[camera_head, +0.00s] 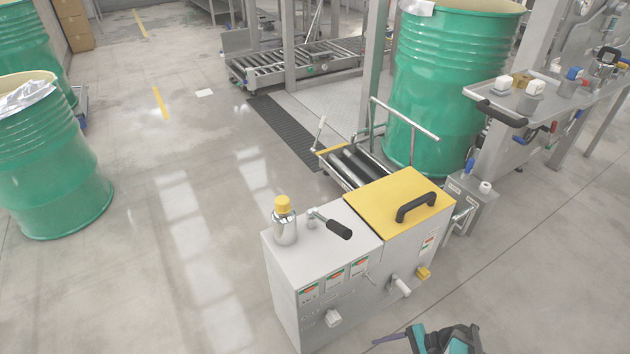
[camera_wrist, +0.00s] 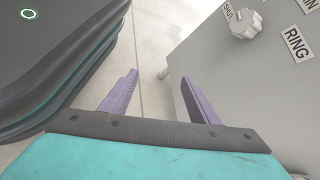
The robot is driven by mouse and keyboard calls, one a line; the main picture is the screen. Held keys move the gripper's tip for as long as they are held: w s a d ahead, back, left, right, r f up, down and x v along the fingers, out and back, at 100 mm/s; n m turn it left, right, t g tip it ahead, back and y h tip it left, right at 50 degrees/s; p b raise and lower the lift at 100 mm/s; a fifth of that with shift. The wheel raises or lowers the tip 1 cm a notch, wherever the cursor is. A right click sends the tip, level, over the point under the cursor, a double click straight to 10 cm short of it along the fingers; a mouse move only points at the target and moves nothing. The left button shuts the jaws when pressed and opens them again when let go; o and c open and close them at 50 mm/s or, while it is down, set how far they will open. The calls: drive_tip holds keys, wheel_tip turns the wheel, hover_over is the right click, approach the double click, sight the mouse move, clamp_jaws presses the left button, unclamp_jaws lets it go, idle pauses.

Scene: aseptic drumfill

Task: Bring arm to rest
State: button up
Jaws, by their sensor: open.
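My gripper (camera_wrist: 158,95) shows in the wrist view with its two purple fingers spread apart and nothing between them. Bare floor lies beyond the fingers. In the head view part of my arm's end shows at the bottom edge, in front of the grey cabinet (camera_head: 318,265). The cabinet also fills the right of the wrist view (camera_wrist: 215,60), with a white knob (camera_wrist: 243,22) marked SHUT and a label reading RING. The right finger is close to the cabinet's face; I cannot tell whether they touch.
The cabinet carries a yellow lid (camera_head: 385,200) with a black handle, a black-gripped lever (camera_head: 331,222) and a yellow-capped bottle (camera_head: 284,225). Green drums stand at left (camera_head: 50,165) and behind (camera_head: 440,90). A valve bench (camera_head: 550,105) is at right. Floor at centre left is clear.

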drive_tip(key=s+a+r+n+g+h+p, duration=0.5)
drive_tip(key=s+r+n+h+p, duration=0.3)
drive_tip(key=n+h, duration=0.3)
drive_tip(key=shift+s+a+n+g, duration=0.35)
drive_tip(key=shift+s+n+g, duration=0.15)
drive_tip(key=shift+s+n, duration=0.35)
